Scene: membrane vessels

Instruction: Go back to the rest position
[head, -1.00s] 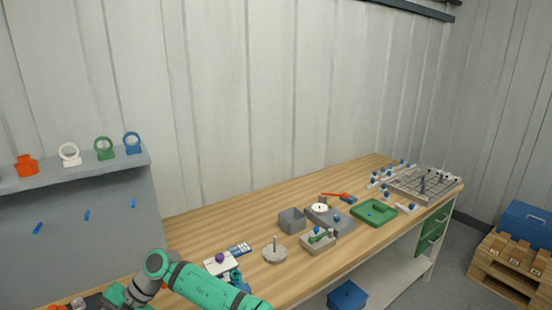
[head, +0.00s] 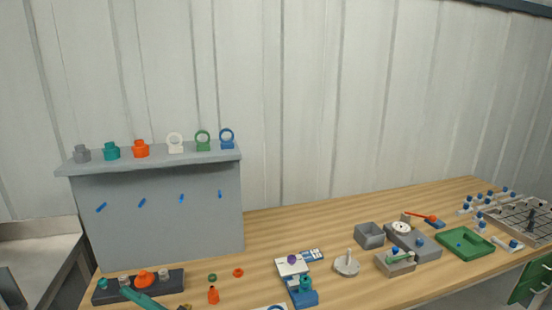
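My gripper is not in view. A green elongated piece at the bottom left edge, in front of a dark rack (head: 108,290), may be part of my arm; I cannot tell for sure. The wooden workbench (head: 330,222) runs from the lower left to the right. Nothing held by the gripper can be seen.
A grey panel with a shelf (head: 160,225) stands at the bench's left end, with grey, teal, orange, white, green and blue pieces on top. A blue stand (head: 303,298), a grey box (head: 370,236), a green tray (head: 464,243) and a grid rack (head: 520,220) occupy the bench.

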